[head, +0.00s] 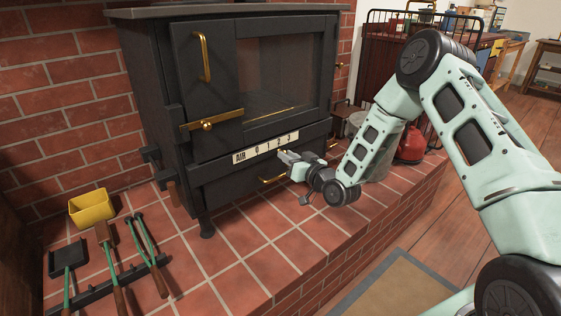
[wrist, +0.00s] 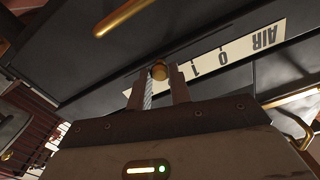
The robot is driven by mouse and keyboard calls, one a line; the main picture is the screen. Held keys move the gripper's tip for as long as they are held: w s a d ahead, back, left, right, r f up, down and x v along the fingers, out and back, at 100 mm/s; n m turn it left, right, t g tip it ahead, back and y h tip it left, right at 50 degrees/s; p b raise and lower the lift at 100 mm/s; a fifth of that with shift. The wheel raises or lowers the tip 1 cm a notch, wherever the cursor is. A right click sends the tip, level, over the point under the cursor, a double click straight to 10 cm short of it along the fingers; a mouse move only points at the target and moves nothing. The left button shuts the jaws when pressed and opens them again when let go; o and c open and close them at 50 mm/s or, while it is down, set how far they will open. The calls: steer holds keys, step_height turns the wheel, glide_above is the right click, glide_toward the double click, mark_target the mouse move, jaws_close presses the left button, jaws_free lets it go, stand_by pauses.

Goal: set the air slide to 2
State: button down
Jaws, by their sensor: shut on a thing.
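The air slide's pale scale strip (head: 265,148) runs along the front of the black stove below its door, marked AIR, 0, 1, 2, 3. The strip shows upside down in the wrist view (wrist: 243,45), with AIR, 0 and 1 readable. The slide's small brass knob (wrist: 160,70) sits between my fingertips, past the 1 on the side away from AIR. My gripper (head: 284,155) is shut on the knob, below the 2–3 end of the strip in the head view. My finger and the knob hide the higher numbers in the wrist view, so its exact mark is unclear.
The stove door has a brass handle (head: 204,57) and a brass latch (head: 208,124). A brass drawer handle (head: 272,180) is below the strip. Fire tools and a yellow container (head: 92,208) lie left on the brick hearth. A red can (head: 409,145) stands right.

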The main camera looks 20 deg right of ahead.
steer(key=c, duration=1.3)
jaws_free()
steer(key=shift+o, duration=0.2)
steer(key=p+v, duration=0.2)
steer(key=v, duration=1.5)
steer(key=shift+s, duration=0.2)
steer(key=shift+r, duration=0.1)
